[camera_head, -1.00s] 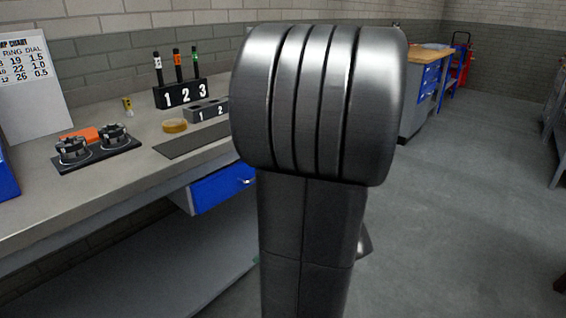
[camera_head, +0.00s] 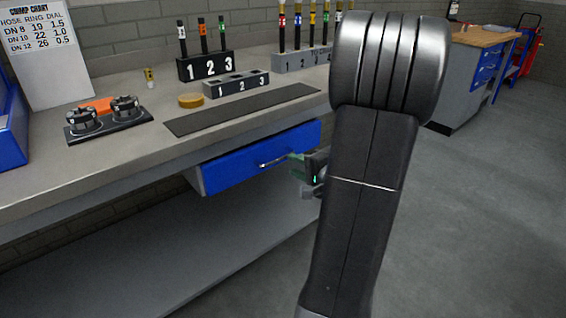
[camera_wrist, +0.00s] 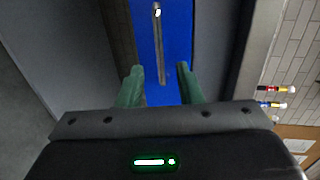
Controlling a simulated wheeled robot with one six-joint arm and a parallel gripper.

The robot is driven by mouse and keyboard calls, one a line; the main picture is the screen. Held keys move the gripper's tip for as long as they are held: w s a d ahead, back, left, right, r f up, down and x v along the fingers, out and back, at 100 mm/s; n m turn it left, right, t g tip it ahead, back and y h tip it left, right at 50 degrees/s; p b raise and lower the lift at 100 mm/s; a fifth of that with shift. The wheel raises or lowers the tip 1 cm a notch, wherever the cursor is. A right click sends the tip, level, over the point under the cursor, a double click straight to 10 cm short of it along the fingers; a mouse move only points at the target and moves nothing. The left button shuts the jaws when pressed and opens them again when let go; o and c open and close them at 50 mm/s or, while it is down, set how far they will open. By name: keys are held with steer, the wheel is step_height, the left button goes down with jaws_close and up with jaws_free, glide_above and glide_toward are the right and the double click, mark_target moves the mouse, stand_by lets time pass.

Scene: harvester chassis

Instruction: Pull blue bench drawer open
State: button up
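The blue bench drawer (camera_head: 235,168) is under the bench top in the head view, with its front flush or nearly so. It has a silver bar handle (camera_head: 277,160). In the wrist view the blue drawer front (camera_wrist: 178,45) runs up the picture, with the handle (camera_wrist: 160,50) along it. My gripper (camera_head: 296,157) is just right of the handle in the head view, partly hidden by my arm. In the wrist view its two green fingers (camera_wrist: 160,72) are apart, with the handle's near end between or just beyond them. I cannot tell whether they touch it.
The grey bench top (camera_head: 60,185) overhangs the drawer, and a lower shelf (camera_head: 190,250) lies below. Open floor (camera_head: 470,220) lies to the right.

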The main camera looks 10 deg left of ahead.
mark_target(280, 160)
steer(key=x, duration=0.6)
steer(key=shift+w+a, duration=0.15)
steer(key=shift+a, duration=0.05)
jaws_close()
